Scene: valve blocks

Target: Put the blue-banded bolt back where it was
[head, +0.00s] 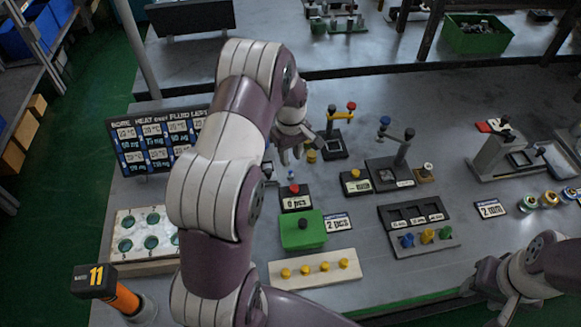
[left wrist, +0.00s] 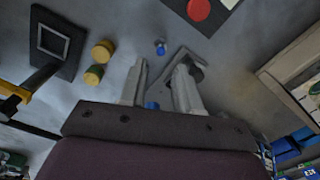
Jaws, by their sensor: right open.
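A small bolt with blue on it (head: 291,175) stands on the grey table just behind the red-knobbed block; it is probably the blue-topped piece (left wrist: 160,47) in the left wrist view. My left gripper (head: 291,158) points down at the table near it, partly hidden by its own arm. In the left wrist view its two fingers (left wrist: 163,80) are apart. Another blue spot (left wrist: 152,105) shows between the fingers, lower in the picture; I cannot tell what it belongs to. My right gripper (head: 508,290) is open at the front right, away from the bolt.
A red-knobbed block (head: 294,202) and a green box (head: 303,234) stand in front. A black base with red and yellow levers (head: 335,147) is close on the right. A dark angled bracket (left wrist: 208,42) lies beside the fingers. A white tray with green holes (head: 127,222) is at left.

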